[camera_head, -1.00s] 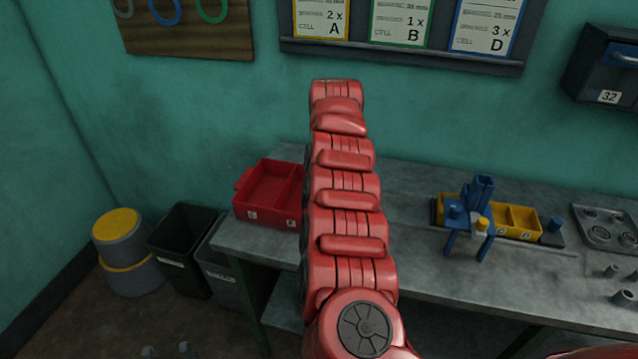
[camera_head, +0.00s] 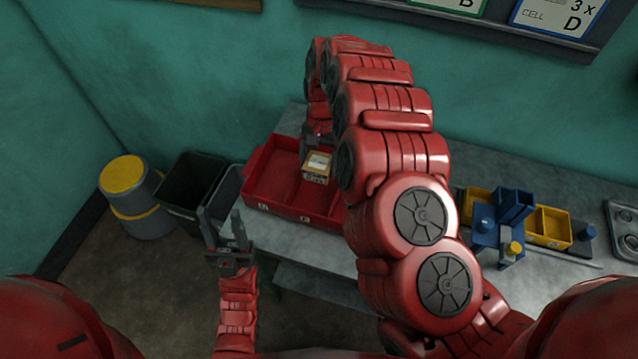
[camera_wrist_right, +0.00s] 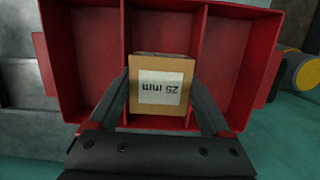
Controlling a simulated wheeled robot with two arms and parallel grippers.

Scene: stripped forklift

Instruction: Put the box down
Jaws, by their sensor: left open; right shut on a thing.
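A small brown box (camera_head: 317,166) with a pale label is held by my right gripper (camera_head: 316,146). In the right wrist view the box (camera_wrist_right: 161,84) reads "25 mm", upside down, and sits between the two fingers of my right gripper (camera_wrist_right: 162,95). Behind it is the red tray (camera_wrist_right: 80,122), with dividers making three compartments; the box is in front of the middle one. I cannot tell whether the box touches the tray. In the head view the red tray (camera_head: 275,208) is at the table's left end. My left gripper (camera_head: 224,228) is open and empty, left of the table's front edge.
A grey table (camera_head: 300,244) runs to the right. A blue fixture (camera_head: 500,232) and yellow bins (camera_head: 550,226) stand right of my arm. Dark bins (camera_head: 190,185) and a yellow-topped drum (camera_head: 130,185) stand on the floor at left.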

